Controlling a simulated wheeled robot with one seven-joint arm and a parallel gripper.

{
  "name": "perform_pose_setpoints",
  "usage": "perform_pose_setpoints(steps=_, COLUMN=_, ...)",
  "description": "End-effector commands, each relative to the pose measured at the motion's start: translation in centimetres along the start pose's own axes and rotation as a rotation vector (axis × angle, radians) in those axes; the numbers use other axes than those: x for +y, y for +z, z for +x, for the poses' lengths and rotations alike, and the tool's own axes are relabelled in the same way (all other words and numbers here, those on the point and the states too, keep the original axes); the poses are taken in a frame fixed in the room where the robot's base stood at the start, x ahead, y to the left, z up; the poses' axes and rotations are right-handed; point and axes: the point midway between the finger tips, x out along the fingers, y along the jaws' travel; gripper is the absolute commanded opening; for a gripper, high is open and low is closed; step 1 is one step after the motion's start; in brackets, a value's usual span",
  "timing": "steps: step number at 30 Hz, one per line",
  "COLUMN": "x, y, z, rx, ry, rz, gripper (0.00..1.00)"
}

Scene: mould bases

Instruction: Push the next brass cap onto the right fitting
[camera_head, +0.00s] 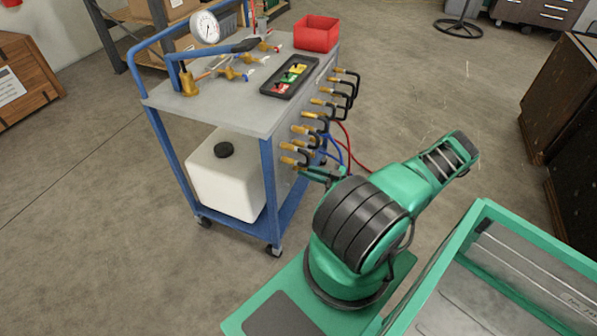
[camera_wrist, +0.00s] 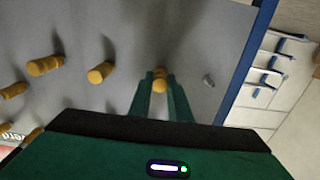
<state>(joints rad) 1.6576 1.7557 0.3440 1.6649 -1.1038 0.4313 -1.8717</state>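In the wrist view the two green fingers of my gripper (camera_wrist: 161,76) close in on both sides of a brass cap (camera_wrist: 160,84). The cap is in line with the grey panel (camera_wrist: 130,20) of the cart; I cannot tell if it is fully seated on a fitting. A small bare silver fitting (camera_wrist: 208,80) sticks out of the panel to the right. Other brass pieces (camera_wrist: 100,72) stand on the panel to the left. In the head view my gripper (camera_head: 306,170) is at the cart's side, low among the brass fittings (camera_head: 301,130); its fingertips are small there.
The blue-framed cart (camera_head: 160,125) carries a black tray (camera_head: 273,84) of coloured parts, a red bin (camera_head: 316,32) and a gauge (camera_head: 205,27) on top. Black, red and blue hoses (camera_head: 361,165) hang close beside my arm. A white tank (camera_head: 225,185) stands on the lower shelf.

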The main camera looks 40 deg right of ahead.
Motion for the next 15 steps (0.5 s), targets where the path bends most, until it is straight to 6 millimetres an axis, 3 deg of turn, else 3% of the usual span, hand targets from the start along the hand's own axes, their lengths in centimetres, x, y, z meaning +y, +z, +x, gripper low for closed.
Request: perform_pose_setpoints(steps=15, x=0.0, y=0.0, z=-1.2, rx=0.0, ry=0.0, rz=0.0, gripper=0.0)
